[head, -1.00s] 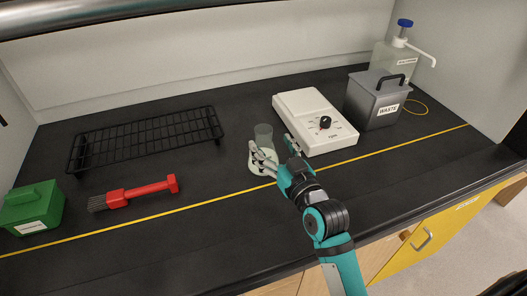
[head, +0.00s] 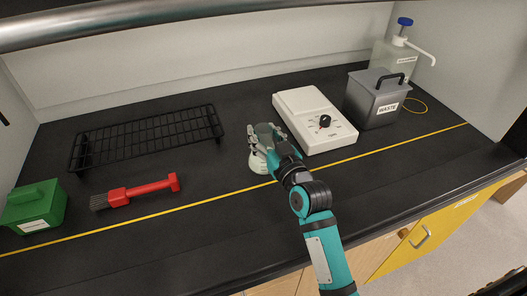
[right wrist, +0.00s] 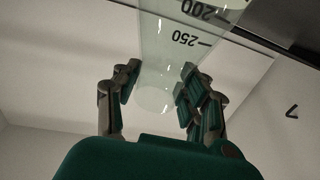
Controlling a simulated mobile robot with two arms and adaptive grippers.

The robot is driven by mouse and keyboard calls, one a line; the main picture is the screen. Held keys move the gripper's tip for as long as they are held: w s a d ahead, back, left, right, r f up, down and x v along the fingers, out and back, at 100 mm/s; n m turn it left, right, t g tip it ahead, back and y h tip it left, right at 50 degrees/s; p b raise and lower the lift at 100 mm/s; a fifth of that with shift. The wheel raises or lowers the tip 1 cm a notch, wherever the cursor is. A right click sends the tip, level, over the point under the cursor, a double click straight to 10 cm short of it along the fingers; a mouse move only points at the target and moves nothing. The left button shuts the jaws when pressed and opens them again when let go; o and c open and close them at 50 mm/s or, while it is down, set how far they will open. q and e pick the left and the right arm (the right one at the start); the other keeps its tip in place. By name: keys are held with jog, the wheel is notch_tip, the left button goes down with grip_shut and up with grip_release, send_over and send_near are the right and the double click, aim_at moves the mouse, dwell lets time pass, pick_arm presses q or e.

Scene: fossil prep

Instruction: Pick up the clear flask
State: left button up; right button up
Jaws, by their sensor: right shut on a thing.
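The clear flask (head: 257,163) stands on the dark bench, in front of the yellow line's far side and left of the white hotplate. My right gripper (head: 259,139) is shut on its upper part and hides much of it in the head view. In the right wrist view, the clear flask (right wrist: 172,50) shows its 200 and 250 marks, and the fingers of my right gripper (right wrist: 158,88) lie on either side of its narrow part. My left gripper is not in view.
The white hotplate (head: 305,108) with a black knob stands close on the right. A black wire rack (head: 147,139), red brush (head: 142,189) and green box (head: 34,203) lie left.

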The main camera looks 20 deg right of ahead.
grip_shut()
jog(key=shift+r, duration=0.1)
